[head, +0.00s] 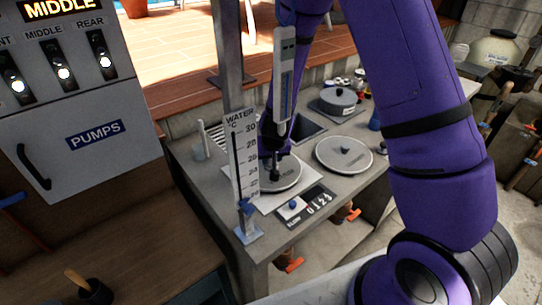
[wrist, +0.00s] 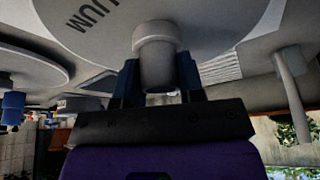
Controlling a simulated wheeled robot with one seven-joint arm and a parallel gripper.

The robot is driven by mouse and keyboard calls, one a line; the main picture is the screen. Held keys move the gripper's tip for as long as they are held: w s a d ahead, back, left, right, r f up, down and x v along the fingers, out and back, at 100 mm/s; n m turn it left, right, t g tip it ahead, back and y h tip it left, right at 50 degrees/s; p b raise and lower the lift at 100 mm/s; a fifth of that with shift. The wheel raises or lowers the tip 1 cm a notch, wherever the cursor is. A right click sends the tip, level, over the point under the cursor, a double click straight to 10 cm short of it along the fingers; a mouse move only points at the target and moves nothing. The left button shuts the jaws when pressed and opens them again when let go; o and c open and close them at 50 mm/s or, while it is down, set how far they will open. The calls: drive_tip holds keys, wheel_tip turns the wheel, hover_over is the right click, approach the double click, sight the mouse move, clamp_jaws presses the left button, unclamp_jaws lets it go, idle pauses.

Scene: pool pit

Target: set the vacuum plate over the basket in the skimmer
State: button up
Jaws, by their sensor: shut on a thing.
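The vacuum plate (head: 290,182) is a grey round disc with lettering on it, above a pale square panel (head: 268,204) at the counter's front left. My gripper (head: 275,172) is shut on the plate's upright stub, from above. In the wrist view the plate (wrist: 215,25) fills the top, and my gripper (wrist: 157,85) has a dark finger on each side of the pale stub (wrist: 156,50). I cannot tell whether the plate rests on the panel or hangs just above it. The basket and the skimmer's opening do not show.
A second round lid (head: 344,154) with a dark knob lies right of the plate. A grey pot (head: 338,101) stands behind it. A post (head: 228,60) rises behind.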

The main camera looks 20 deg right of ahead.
drive_tip(key=shift+f, duration=0.2)
drive_tip(key=shift+f, duration=0.4)
drive_tip(key=shift+f, duration=0.25)
idle(1.1)
drive_tip(key=o, duration=1.3)
drive_tip(key=shift+c, duration=0.2)
drive_tip(key=shift+r, duration=0.1)
drive_tip(key=shift+r, duration=2.4)
